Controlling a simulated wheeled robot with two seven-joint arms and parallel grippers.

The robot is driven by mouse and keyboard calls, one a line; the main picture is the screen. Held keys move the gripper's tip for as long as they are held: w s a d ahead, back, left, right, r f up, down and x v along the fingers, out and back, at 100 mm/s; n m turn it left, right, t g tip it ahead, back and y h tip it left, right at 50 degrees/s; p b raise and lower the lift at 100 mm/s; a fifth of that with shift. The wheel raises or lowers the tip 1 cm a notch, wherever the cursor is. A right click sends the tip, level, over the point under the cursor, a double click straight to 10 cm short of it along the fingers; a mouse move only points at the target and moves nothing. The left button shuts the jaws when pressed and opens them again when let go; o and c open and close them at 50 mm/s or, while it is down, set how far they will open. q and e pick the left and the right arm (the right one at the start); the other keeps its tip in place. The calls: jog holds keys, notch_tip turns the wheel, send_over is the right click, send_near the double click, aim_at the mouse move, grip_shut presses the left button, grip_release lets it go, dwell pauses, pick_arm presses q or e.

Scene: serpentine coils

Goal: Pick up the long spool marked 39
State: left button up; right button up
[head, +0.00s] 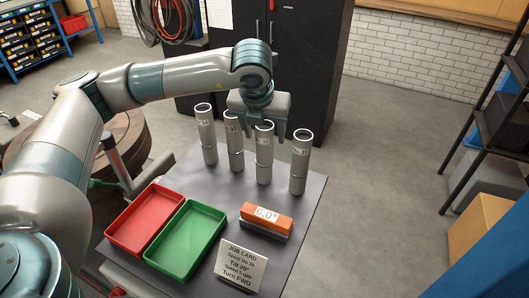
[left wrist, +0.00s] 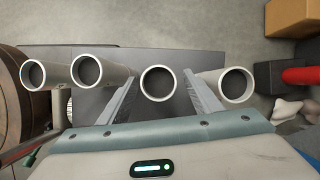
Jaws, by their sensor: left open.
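Several upright grey spools stand in a row on the dark table (head: 315,215): the first (head: 208,140), the second (head: 234,148), the third (head: 264,160) and the rightmost (head: 299,170). In the left wrist view the gripper (left wrist: 160,77) has one finger on each side of a spool's open round top (left wrist: 158,83), with gaps visible. My right gripper is not in view.
A red tray (head: 108,237) and a green tray (head: 150,258) lie at the table's front left. An orange block reading 0.0° (head: 281,222) and a job card (head: 240,265) are at front right. Neighbouring spools stand close beside the fingers.

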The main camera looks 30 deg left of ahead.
pick_arm(q)
jog(key=shift+w+a+f+p, duration=0.1)
jog(key=shift+w+f+p, duration=0.2)
jog(key=shift+f+p, duration=0.35)
jog(key=p+x, duration=0.2)
jog(key=x, duration=0.1)
jog(key=shift+w+f, duration=0.1)
jog(key=shift+f, duration=0.05)
jog(key=shift+w+f, duration=0.1)
jog(key=shift+f, duration=0.1)
grip_shut()
jog(key=shift+r, duration=0.2)
